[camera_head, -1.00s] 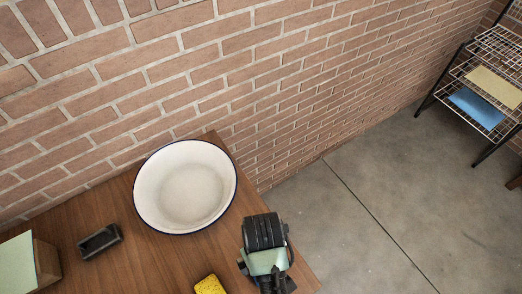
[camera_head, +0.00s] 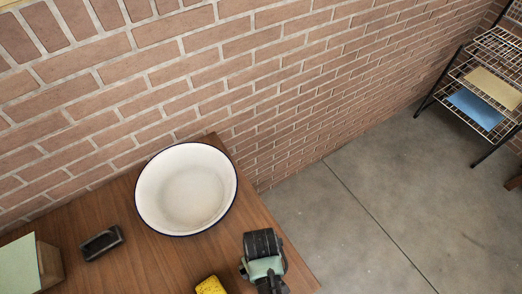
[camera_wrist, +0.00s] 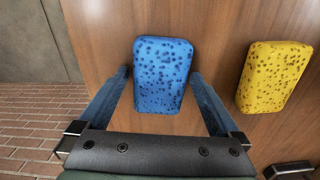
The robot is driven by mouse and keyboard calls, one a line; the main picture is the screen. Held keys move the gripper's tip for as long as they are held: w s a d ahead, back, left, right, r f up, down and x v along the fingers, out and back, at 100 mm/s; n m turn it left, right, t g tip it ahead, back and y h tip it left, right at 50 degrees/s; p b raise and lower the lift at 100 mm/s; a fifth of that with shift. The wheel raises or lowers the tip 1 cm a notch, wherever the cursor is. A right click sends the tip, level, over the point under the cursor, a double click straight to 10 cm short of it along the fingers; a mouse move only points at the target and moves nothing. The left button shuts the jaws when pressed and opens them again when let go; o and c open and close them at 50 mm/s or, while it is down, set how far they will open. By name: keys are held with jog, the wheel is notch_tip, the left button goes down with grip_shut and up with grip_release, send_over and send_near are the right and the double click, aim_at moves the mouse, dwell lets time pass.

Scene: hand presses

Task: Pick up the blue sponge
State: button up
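The blue sponge (camera_wrist: 162,76) has dark pores and lies on the wooden table in the wrist view. My gripper (camera_wrist: 159,80) is open, with one finger on each side of the sponge. The fingertips are close to its side edges; I cannot tell whether they touch it. In the head view, the end of my arm (camera_head: 264,262) is over the table near its right edge. The blue sponge does not show in the head view.
A yellow sponge (camera_wrist: 274,76) lies to the right of the blue one. A white bowl (camera_head: 187,188) with a blue rim stands at the table's back. A small black object (camera_head: 101,243) and a green-topped block (camera_head: 24,265) are at left. A wire rack (camera_head: 487,75) stands far right.

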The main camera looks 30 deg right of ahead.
jog(key=c, duration=1.1)
jog(key=shift+c, duration=0.2)
notch_tip(320, 180, up, 10)
jog(key=shift+r+b, duration=0.1)
jog(key=shift+b, duration=0.35)
jog(key=o, duration=0.6)
jog(key=c, duration=0.5)
